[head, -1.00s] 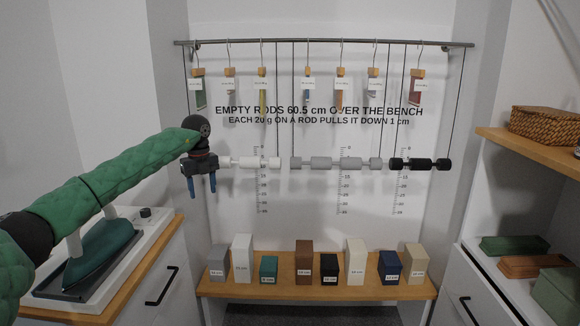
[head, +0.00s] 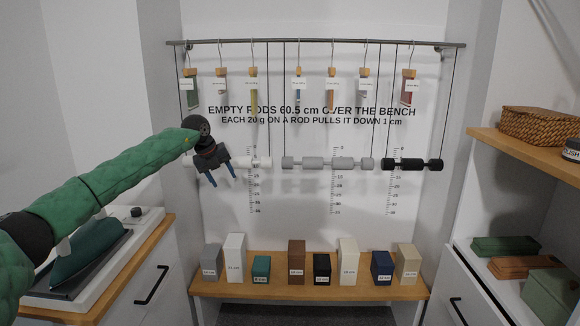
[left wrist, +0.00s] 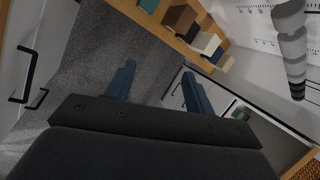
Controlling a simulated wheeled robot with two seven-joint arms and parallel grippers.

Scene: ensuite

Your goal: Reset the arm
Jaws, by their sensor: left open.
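My left gripper (head: 222,178) is in front of the left end of the white rod (head: 258,162) in the head view, with its blue fingers apart and pointing down and slightly right. Nothing is between the fingers. In the left wrist view the open fingers (left wrist: 160,88) point over the grey floor (left wrist: 95,60) toward the bench. The left arm reaches in from the left in a green padded sleeve. My right gripper is in neither view now.
A grey rod (head: 328,163) and a black rod (head: 412,164) hang to the right. Several labelled blocks stand on the wooden bench (head: 210,287). Tags hang from the top rail (head: 320,42). An iron (head: 88,250) sits on the left cabinet. Shelves with a basket (head: 540,128) are at right.

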